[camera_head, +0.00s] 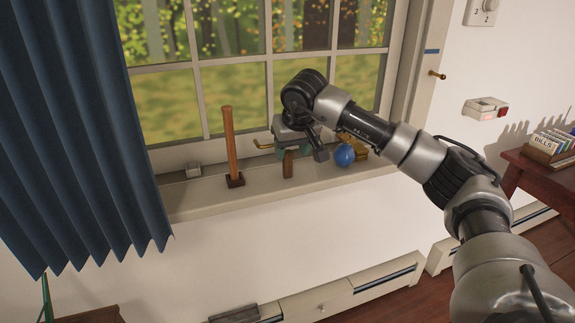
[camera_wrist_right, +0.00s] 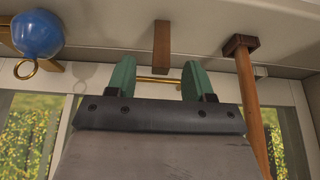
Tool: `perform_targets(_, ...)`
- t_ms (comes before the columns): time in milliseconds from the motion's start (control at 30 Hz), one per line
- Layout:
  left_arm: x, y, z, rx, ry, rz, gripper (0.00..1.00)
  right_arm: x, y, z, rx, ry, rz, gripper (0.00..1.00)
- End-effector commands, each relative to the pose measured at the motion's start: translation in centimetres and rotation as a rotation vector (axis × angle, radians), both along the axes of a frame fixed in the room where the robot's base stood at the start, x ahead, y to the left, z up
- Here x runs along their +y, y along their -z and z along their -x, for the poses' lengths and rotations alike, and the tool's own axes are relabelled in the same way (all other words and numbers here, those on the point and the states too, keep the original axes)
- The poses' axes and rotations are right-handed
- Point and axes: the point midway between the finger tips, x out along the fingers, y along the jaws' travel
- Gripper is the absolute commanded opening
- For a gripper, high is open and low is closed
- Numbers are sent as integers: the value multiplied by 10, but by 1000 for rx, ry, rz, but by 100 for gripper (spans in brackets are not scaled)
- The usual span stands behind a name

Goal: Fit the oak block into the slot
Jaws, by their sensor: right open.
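The oak block (camera_head: 288,164) is a short brown upright piece on the window sill in the head view. It also shows in the right wrist view (camera_wrist_right: 162,48), upside down there, beyond the fingers and centred between them. My right gripper (camera_head: 291,147) is at the sill just above and behind the block in the head view, partly hidden by its own wrist. In the wrist view its two green fingers (camera_wrist_right: 157,80) are apart with nothing held between them. I cannot make out a slot in either view. My left gripper is not in view.
A brass window handle (camera_wrist_right: 158,81) lies behind the fingers. A blue curtain (camera_head: 70,130) hangs left.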

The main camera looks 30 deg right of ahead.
Motion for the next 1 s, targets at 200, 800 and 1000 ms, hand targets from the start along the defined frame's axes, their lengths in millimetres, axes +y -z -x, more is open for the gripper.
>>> perform_targets(200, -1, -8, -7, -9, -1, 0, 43, -2, 29, -15, 3, 1, -2, 52)
perform_targets(800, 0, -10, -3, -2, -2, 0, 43, -2, 33, -17, 0, 0, -2, 8)
perform_targets(1000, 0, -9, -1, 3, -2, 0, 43, -2, 33, -17, 0, 0, -2, 0)
